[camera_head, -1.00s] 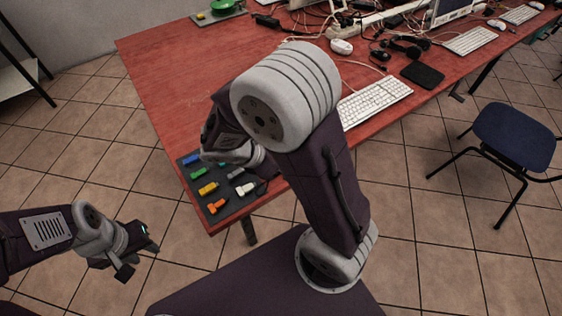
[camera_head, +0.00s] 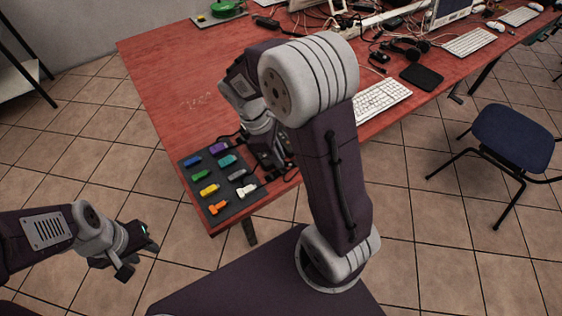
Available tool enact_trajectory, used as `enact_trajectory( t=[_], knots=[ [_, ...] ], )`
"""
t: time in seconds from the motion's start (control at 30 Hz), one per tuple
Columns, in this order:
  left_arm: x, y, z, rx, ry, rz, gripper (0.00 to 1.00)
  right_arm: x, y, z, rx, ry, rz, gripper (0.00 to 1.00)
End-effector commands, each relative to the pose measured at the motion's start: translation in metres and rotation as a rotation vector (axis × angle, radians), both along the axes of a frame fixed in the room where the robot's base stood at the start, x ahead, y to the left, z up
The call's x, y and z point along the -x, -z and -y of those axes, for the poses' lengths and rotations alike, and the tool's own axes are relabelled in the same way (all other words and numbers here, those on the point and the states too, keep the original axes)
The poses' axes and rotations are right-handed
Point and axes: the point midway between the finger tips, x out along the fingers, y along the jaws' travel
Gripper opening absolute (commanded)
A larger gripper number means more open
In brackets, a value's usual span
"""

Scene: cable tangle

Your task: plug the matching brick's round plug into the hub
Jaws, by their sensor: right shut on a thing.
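A dark board (camera_head: 232,209) at the table's near left corner carries several small coloured plug-like pieces, among them blue (camera_head: 192,161), purple (camera_head: 219,148), teal (camera_head: 227,160), yellow (camera_head: 209,190), orange (camera_head: 218,208) and white (camera_head: 247,190). My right gripper (camera_head: 279,166) points down at the table just right of the board and is shut on a dark thing, mostly hidden by the gripper. I cannot make out a round plug or tell which piece is the hub. My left gripper (camera_head: 135,256) is open and empty, off the table at lower left.
The red table (camera_head: 175,85) is clear left of my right arm. A keyboard (camera_head: 380,103), black pad (camera_head: 422,76), headset and cables lie behind and to the right. A green round item (camera_head: 226,7) sits at the far left edge. A blue chair (camera_head: 513,135) stands right.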

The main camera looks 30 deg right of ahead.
Motion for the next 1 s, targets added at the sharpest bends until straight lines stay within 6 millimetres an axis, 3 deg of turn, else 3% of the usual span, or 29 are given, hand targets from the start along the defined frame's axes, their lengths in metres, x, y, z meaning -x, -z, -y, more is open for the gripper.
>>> enact_trajectory(
  t=[0.1,0.2,0.57,0.83,1.0],
  knots=[
    [0.0,0.0,0.0,0.0,0.0,0.0,0.36,-0.025,-0.01,0.0,-0.076,0.391,0.084,0.0],
    [0.0,-0.002,0.0,0.0,0.0,0.0,0.36,-0.04,-0.016,0.001,-0.108,0.669,0.158,0.0],
    [0.0,-0.011,0.0,0.0,0.0,0.0,0.36,-0.094,-0.035,0.016,-0.079,1.501,0.474,0.0],
    [0.0,-0.022,0.0,0.0,0.0,0.0,0.36,-0.136,-0.046,0.048,0.087,1.981,0.785,0.0],
    [0.0,-0.036,0.0,0.0,0.0,0.0,0.36,-0.16,-0.047,0.093,0.255,2.122,1.065,0.0]
  ],
)
